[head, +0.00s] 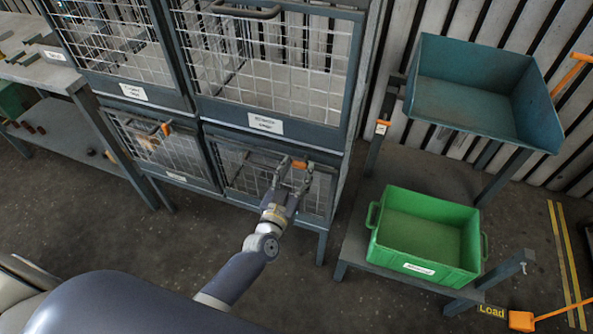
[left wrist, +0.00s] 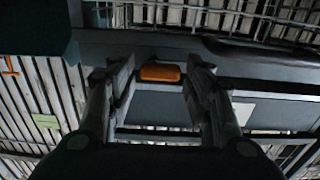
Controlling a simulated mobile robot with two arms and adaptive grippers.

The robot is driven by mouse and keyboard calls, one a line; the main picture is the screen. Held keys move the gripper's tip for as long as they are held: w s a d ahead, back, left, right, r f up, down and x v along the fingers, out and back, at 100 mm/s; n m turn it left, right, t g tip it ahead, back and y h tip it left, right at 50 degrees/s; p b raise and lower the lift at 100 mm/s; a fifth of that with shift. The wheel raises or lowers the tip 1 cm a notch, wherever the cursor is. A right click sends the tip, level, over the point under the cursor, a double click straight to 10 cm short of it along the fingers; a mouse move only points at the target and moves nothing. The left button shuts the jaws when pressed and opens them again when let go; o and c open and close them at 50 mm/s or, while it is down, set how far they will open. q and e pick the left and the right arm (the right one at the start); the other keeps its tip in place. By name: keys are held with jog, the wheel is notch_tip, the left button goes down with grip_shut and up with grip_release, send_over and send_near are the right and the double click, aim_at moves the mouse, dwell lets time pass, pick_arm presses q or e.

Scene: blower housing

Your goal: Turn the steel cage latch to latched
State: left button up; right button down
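The steel cage (head: 262,200) is the lower right wire-mesh compartment of the dark-framed rack. Its latch shows as a small orange handle (head: 299,164) near the top of the cage front. In the left wrist view the orange latch handle (left wrist: 161,72) lies sideways against a dark frame bar. My left gripper (head: 297,170) is at the cage front by the latch. In the left wrist view its two fingers (left wrist: 161,70) are spread, one on each side of the handle, with gaps showing. I cannot tell how close the fingertips are in depth. My right gripper is out of view.
A second orange handle (head: 166,129) is on the lower left cage. To the right, a stand holds a green bin (head: 425,235) low and a blue-grey tray (head: 487,90) high. A workbench (head: 60,78) stands at left. The floor in front of the rack is open.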

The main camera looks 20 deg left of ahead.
pick_arm(q)
jog(key=c, duration=0.4)
jog(key=shift+c, duration=0.5)
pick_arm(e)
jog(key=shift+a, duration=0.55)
pick_arm(q)
jog(key=n, duration=0.3)
jog(key=n+b, duration=0.1)
jog(key=shift+f+n, duration=0.25)
jog(key=shift+n, duration=0.15)
jog(key=shift+d+f+n+b, duration=0.15)
jog(key=shift+n+b, duration=0.7)
jog(key=shift+n, duration=2.35)
jog(key=shift+d+f+n+b, duration=0.15)
jog(key=shift+n+b, duration=0.65)
jog(key=shift+n, duration=2.4)
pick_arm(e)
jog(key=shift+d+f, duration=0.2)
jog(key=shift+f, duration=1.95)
